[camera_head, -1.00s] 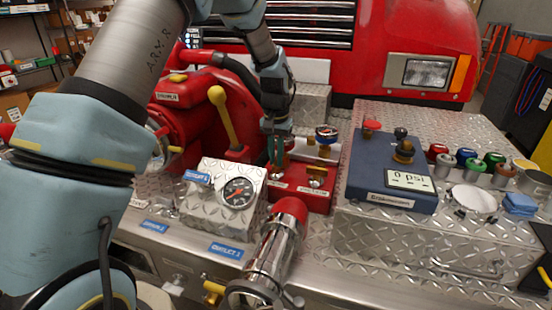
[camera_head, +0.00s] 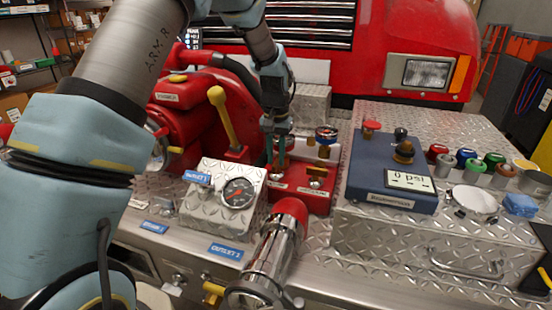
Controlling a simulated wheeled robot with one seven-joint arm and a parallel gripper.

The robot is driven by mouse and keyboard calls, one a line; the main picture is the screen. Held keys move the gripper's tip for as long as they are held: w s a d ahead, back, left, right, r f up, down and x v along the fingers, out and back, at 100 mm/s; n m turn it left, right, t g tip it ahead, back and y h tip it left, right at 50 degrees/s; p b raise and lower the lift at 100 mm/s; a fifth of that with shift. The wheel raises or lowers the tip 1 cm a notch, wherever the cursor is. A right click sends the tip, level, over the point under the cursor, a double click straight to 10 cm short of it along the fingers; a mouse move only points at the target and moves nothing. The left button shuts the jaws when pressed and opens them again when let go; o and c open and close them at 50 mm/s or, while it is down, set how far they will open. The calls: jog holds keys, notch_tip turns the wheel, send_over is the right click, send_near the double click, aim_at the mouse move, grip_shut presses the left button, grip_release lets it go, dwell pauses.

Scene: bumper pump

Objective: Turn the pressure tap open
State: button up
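A red box (camera_head: 304,202) with two small metal taps and white labels stands on the metal deck. I cannot read the labels well enough to tell which tap is the pressure tap. My gripper (camera_head: 276,163) points down at the left tap, its two teal fingers a little apart on either side of it. The fingers hide most of that tap, and I cannot tell whether they touch it. The right tap (camera_head: 316,180) is in plain sight and apart from the gripper. A round gauge (camera_head: 326,132) stands at the back of the box.
Left is a pump with a yellow lever (camera_head: 222,117); in front are a dial gauge (camera_head: 238,193) and a chrome nozzle with a red collar (camera_head: 290,212). A blue box (camera_head: 392,174) reading 0 psi stands right, with several coloured caps beyond. The red truck (camera_head: 400,30) closes the back.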

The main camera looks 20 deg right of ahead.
aim_at(276, 162)
notch_tip(276, 162, up, 10)
jog(key=b, duration=0.2)
jog(key=shift+r, duration=0.2)
dwell(0.4)
